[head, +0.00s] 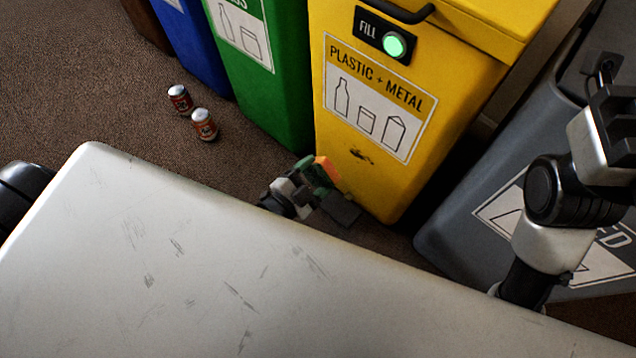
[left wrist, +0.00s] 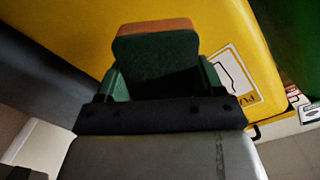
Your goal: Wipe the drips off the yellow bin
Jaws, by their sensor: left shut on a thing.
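The yellow bin (head: 440,150) stands right of centre in the head view, with a "PLASTIC + METAL" label. Dark drips (head: 361,157) mark its front below the label. My left gripper (head: 322,180) is low in front of the bin, shut on a sponge (head: 327,169) with a green body and an orange face. In the left wrist view the sponge (left wrist: 155,62) sits between green fingers, with the yellow bin (left wrist: 75,25) behind it. I cannot tell whether the sponge touches the bin. The drips are not visible in the wrist view. My right arm is at the right edge; its gripper's jaws are unclear.
A green bin (head: 265,90) and a blue bin (head: 200,45) stand left of the yellow one; a grey bin (head: 470,210) stands right.

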